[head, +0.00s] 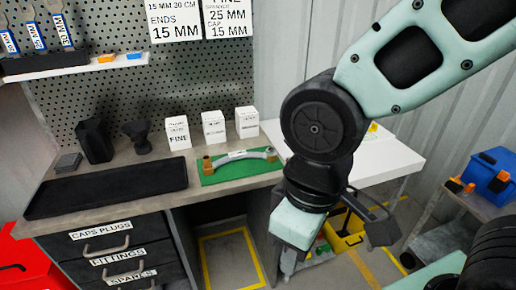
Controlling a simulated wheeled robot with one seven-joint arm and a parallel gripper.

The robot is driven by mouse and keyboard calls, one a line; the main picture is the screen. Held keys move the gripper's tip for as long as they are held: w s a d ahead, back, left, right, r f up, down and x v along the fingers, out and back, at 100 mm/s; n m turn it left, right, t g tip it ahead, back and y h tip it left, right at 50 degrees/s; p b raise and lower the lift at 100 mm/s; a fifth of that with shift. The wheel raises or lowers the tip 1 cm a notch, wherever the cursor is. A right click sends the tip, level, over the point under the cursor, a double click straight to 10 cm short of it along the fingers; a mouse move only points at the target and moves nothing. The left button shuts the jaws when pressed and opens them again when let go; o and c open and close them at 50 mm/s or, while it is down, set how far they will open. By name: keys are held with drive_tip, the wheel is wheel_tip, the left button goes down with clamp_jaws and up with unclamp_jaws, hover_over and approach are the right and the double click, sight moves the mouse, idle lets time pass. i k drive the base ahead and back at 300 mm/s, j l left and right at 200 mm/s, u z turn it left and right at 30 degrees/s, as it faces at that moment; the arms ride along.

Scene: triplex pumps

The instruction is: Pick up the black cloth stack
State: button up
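A small dark grey, layered, folded-looking stack (68,162) lies at the back left of the workbench, and it looks like the black cloth stack. It sits left of a black upright block (95,141) and behind a black tray (108,187). My arm comes in from the upper right and bends down at the bench's front edge. My gripper (378,226) shows partly as dark parts near the wrist, right of the bench and far from the stack. Its fingertips are not clear, and I cannot tell whether it is open.
A black funnel (142,136) and white boxes (213,126) stand along the back. A green mat (215,178) holds a curved hose piece (242,156). Drawers (118,250) are below. A red case (28,268) stands lower left, a yellow bin (343,232) under the bench, a cart (478,178) at right.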

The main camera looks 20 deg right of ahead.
sight(69, 163)
drive_tip(key=u, duration=0.8)
drive_tip(key=i+u, duration=0.3)
drive_tip(key=u, duration=0.15)
drive_tip(key=i+u, duration=0.4)
drive_tip(key=i+l+u, duration=0.1)
drive_tip(key=u, duration=0.35)
drive_tip(key=i+l, duration=0.1)
drive_tip(key=i, duration=0.35)
drive_tip(key=i+l, duration=0.15)
drive_tip(key=i, duration=0.3)
